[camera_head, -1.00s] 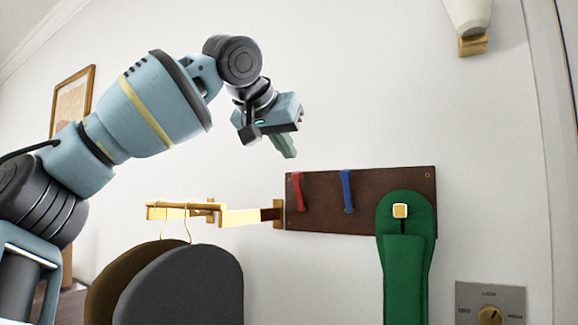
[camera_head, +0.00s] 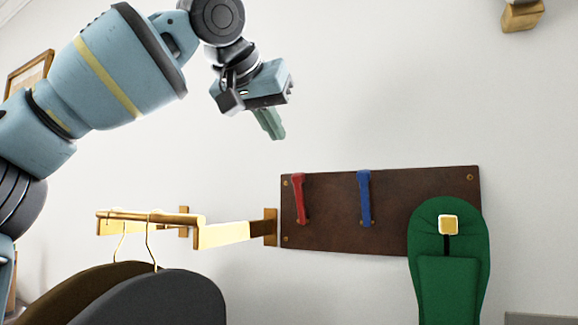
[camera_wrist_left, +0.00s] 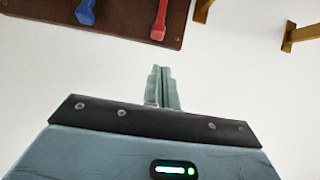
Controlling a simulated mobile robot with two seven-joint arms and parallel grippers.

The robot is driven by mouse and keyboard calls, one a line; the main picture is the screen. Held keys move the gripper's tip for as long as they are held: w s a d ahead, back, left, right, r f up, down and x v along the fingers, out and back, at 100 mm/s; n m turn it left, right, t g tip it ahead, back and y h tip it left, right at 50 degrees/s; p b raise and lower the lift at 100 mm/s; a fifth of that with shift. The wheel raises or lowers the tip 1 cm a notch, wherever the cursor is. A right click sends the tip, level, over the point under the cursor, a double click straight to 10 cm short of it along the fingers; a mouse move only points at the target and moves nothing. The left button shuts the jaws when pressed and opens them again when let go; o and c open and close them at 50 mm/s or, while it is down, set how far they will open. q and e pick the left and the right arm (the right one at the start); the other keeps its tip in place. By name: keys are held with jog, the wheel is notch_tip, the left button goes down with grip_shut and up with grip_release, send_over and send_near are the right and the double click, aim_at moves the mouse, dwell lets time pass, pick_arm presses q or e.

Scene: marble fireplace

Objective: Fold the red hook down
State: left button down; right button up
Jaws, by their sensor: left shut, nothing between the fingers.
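The red hook (camera_head: 300,198) is on the left part of a dark brown wall board (camera_head: 335,220). It lies upright along the board, its top near the board's upper edge. In the left wrist view the red hook (camera_wrist_left: 159,20) shows at the top, above the fingertips. My left gripper (camera_head: 276,136) is shut and empty, up and to the left of the red hook and clear of it. Its closed green fingers also show in the left wrist view (camera_wrist_left: 162,72). My right gripper is out of view.
A blue hook (camera_head: 365,198) is right of the red one. A green padded item (camera_head: 449,285) hangs from a gold-knobbed hook at the board's right end. A brass rail (camera_head: 150,217) with dark hangers (camera_head: 160,300) sits left of the board.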

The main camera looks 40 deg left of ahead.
aim_at(294, 174)
pick_arm(q)
jog(key=shift+s+d+r, duration=0.1)
jog(key=shift+d, duration=0.1)
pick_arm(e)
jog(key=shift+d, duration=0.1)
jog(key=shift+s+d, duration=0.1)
pick_arm(q)
jog(key=x, duration=1)
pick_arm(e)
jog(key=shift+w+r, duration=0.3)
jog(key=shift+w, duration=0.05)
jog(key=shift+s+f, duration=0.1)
pick_arm(q)
jog(key=shift+a+t, duration=0.1)
jog(key=shift+t, duration=0.3)
jog(key=shift+s+d+t, duration=0.25)
jog(key=shift+d+t, duration=0.05)
jog(key=shift+t, duration=0.1)
jog(key=shift+a+y, duration=0.1)
jog(key=shift+y, duration=0.2)
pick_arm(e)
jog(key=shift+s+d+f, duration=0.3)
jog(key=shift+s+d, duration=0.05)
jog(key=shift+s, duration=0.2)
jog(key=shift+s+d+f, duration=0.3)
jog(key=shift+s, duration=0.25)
pick_arm(q)
jog(key=shift+t+b, duration=0.3)
jog(key=shift+b, duration=0.05)
